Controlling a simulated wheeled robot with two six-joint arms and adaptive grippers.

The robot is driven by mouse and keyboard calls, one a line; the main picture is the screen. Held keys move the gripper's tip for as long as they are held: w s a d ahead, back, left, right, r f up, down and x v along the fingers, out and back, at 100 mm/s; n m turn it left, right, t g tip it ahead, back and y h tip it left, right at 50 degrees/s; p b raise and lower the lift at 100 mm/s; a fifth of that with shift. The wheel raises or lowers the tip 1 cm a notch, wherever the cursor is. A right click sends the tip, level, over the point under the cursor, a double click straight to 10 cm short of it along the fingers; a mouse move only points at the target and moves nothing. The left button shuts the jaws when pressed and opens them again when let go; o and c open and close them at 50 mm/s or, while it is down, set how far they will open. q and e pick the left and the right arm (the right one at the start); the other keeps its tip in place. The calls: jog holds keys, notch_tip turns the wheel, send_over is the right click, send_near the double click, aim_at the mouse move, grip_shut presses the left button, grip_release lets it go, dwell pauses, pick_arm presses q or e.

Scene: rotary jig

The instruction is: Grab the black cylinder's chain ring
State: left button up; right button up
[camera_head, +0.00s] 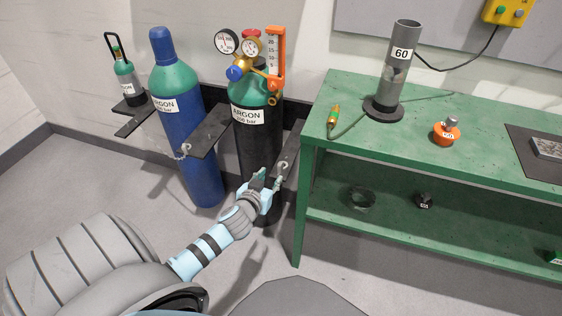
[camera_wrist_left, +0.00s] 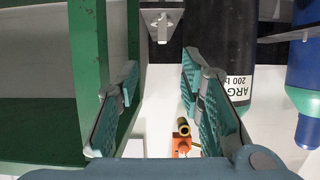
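The black cylinder (camera_head: 256,145), with a green top and an ARGON label, stands upright against the wall. Its dark bracket (camera_head: 289,148) juts forward on its right side, with a small pale metal piece, probably the chain ring (camera_head: 282,167), at its front end. My left gripper (camera_head: 268,181) is low in front of the cylinder, close to that piece. In the left wrist view the gripper (camera_wrist_left: 160,90) is open and empty. A grey metal fitting (camera_wrist_left: 162,22) shows ahead, between the finger lines. The cylinder (camera_wrist_left: 222,45) is beside the right-hand finger. My right gripper is not in view.
A green workbench (camera_head: 345,95) stands close to the right of the gripper; its leg (camera_wrist_left: 90,60) is beside the left-hand finger. A blue cylinder (camera_head: 178,120) with its own bracket (camera_head: 208,131) stands left. Floor in front is clear.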

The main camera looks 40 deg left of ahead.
aim_at(279, 166)
pick_arm(q)
jog(key=b+x, duration=0.3)
jog(key=x, duration=0.9)
jog(key=shift+s+a+f+b, duration=0.1)
jog(key=shift+a+f+b, duration=0.05)
jog(key=shift+b, duration=0.25)
jog(key=shift+c, duration=0.4)
grip_shut()
